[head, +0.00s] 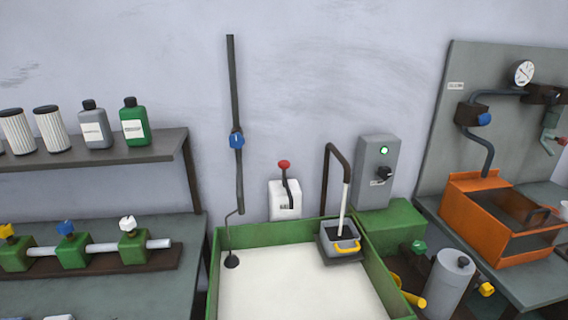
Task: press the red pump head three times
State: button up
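The red pump head (284,164) sits on top of a white pump bottle (284,201) with a dark spout bent down its front. The bottle stands upright against the wall, behind the back edge of the green-rimmed tray (262,233). Nothing touches the pump head. My gripper does not show in the head view.
A dark pipe with a blue valve (236,139) rises left of the bottle. A grey control box (378,170) is farther right. The tray's white floor is mostly clear.

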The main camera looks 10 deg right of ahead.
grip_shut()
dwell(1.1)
